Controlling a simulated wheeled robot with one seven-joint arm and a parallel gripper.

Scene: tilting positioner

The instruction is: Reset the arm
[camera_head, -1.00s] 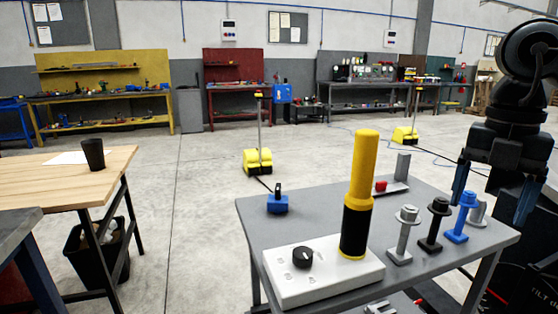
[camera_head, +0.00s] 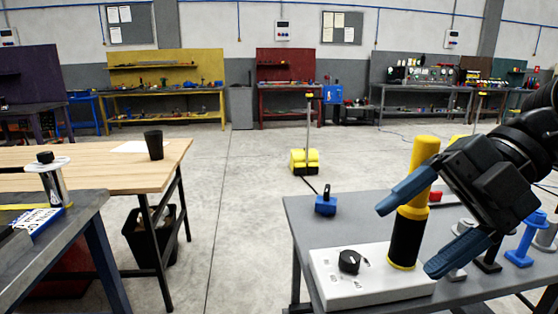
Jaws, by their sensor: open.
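My gripper (camera_head: 405,241) reaches in from the right, its two blue fingers spread apart and pointing left and down. A yellow and black upright cylinder (camera_head: 407,238) stands on a white box with a black knob (camera_head: 350,262) on the grey table (camera_head: 310,219). The upper finger crosses in front of the cylinder's yellow part; the lower finger shows to the right of its black base. I cannot tell whether the fingers touch the cylinder. Nothing is seen held.
Blue, black and grey bolt-like parts (camera_head: 522,242) stand on the table's right side, partly behind my gripper. A blue block (camera_head: 326,205) sits at its back left. A wooden table (camera_head: 90,165) with a black cup (camera_head: 153,145) is at left. Open floor (camera_head: 240,220) lies between.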

